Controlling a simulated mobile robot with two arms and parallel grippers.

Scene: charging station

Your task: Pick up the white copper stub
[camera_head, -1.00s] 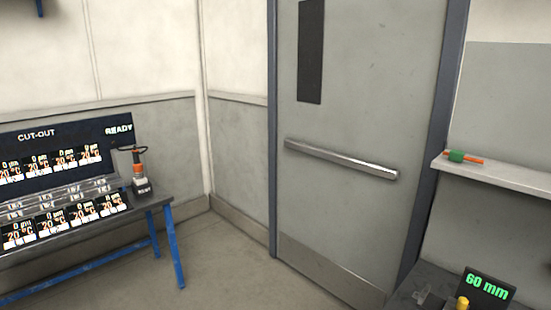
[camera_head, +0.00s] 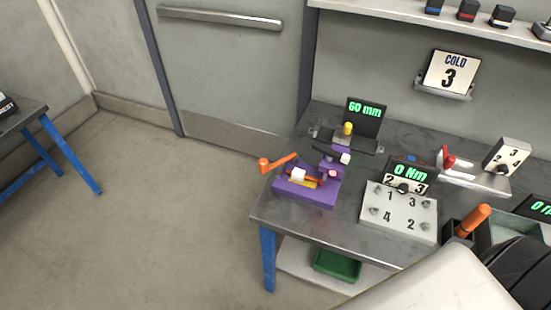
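A small white piece with a copper-orange rod beside it (camera_head: 298,175) sits in a purple fixture (camera_head: 305,193) at the left end of the workbench; it may be the white copper stub, but it is too small to be sure. A second white piece (camera_head: 345,158) shows at the back right of the fixture. An orange handle (camera_head: 278,161) sticks out on the fixture's left. Neither of my grippers is in view. A white arm part of mine fills the bottom right corner.
The grey workbench (camera_head: 262,211) also holds a 60 mm display (camera_head: 366,115), a numbered 0 Nm box (camera_head: 398,212) and an orange-handled tool (camera_head: 473,220). A wall shelf (camera_head: 400,10) holds several dark blocks. A green bin (camera_head: 337,265) sits underneath.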

